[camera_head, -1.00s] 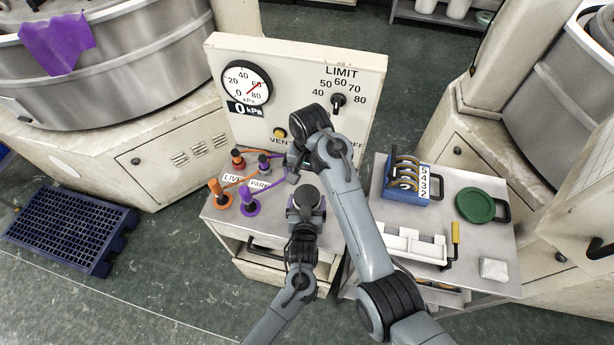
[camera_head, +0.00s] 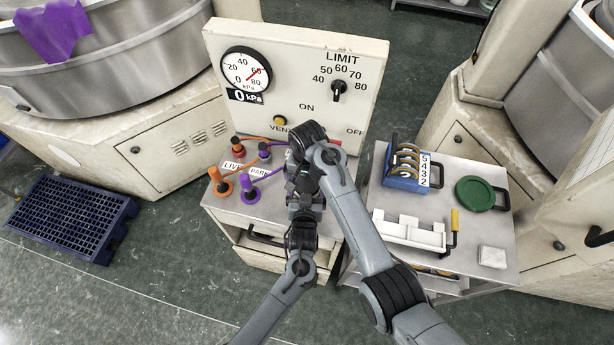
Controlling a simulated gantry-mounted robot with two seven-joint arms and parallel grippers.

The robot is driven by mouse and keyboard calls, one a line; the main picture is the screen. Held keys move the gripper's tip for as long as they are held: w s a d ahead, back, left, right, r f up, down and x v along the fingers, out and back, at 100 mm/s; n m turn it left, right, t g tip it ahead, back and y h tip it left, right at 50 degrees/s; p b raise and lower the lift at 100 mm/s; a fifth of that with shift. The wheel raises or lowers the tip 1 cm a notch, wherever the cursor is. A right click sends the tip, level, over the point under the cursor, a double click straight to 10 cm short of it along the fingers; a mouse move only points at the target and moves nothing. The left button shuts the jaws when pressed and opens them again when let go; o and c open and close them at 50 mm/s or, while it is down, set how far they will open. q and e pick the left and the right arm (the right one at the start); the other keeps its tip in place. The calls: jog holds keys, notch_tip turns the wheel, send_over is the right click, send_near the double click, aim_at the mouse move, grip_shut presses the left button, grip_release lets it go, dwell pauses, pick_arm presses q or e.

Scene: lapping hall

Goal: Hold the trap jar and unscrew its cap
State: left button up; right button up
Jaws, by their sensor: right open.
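I cannot make out the trap jar or its cap. The area near the front right of the vacuum cart's top (camera_head: 236,206) is covered by my two arms. My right gripper (camera_head: 301,180) points down there, below the big panel, and is open. My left gripper (camera_head: 305,207) is just in front of and below it, close together with it. The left fingers are hidden, so I cannot tell whether they hold anything.
Orange (camera_head: 221,185) and purple (camera_head: 249,190) hose plugs stand left of my grippers, by the LIVE and PARK labels. The panel (camera_head: 290,80) with gauge rises behind. A side cart (camera_head: 470,225) at right holds a blue rack (camera_head: 405,180), green lid (camera_head: 474,193) and white tray (camera_head: 408,233).

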jog(key=c, duration=1.1)
jog(key=n, duration=1)
jog(key=o, duration=1.1)
jog(key=shift+r, duration=0.15)
